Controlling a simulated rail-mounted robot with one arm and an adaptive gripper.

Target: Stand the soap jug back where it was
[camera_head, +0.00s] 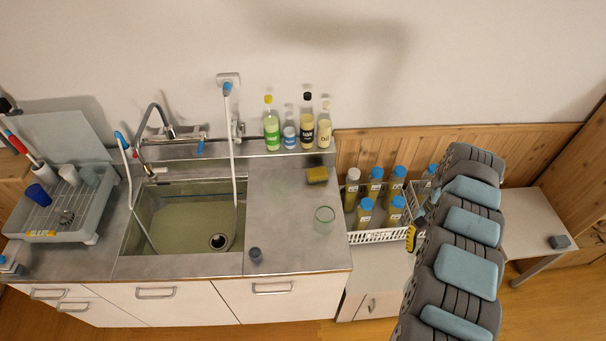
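I cannot tell for certain which container is the soap jug. Several yellowish containers with blue caps, such as the front one (364,216), stand upright in a white basket (378,237) right of the counter. One with a pale grey cap (351,190) stands at the basket's left. My gripper (413,234) shows only as a small yellow and black part at the basket's right side. My arm hides most of it, so its fingers and anything in them cannot be made out.
The metal counter (285,235) holds a green-rimmed clear vessel (324,215), a small dark cup (255,254) and a yellow sponge (317,175). Bottles (271,130) line the back ledge. Left are a sink (185,220) and dish rack (65,215). A side table (540,225) is mostly bare.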

